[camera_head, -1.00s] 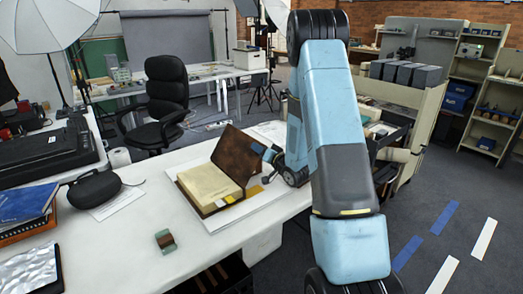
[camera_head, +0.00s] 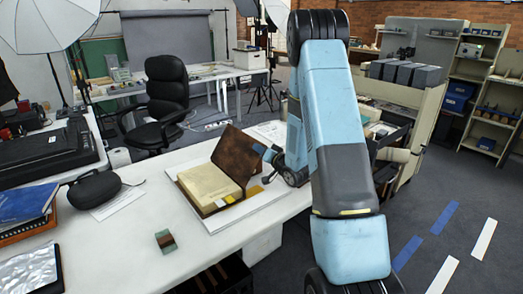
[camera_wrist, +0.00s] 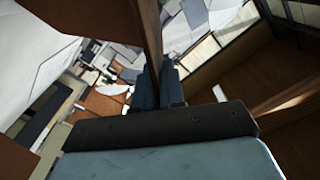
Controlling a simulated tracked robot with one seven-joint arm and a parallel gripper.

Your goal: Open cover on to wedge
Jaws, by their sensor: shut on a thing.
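A thick brown book (camera_head: 209,186) lies open on a white sheet on the table, its cream page block facing up. Its brown cover (camera_head: 236,158) stands raised on the right side, leaning to the right. My gripper (camera_head: 262,151) is shut on the cover's right edge; in the wrist view the cover (camera_wrist: 149,35) runs between the two fingers (camera_wrist: 157,85).
A small green and brown block (camera_head: 165,240) lies on the table (camera_head: 120,235) in front. A black case (camera_head: 94,188) and blue books (camera_head: 25,202) are at the left. A drawer cabinet (camera_head: 425,105) stands behind my arm on the right.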

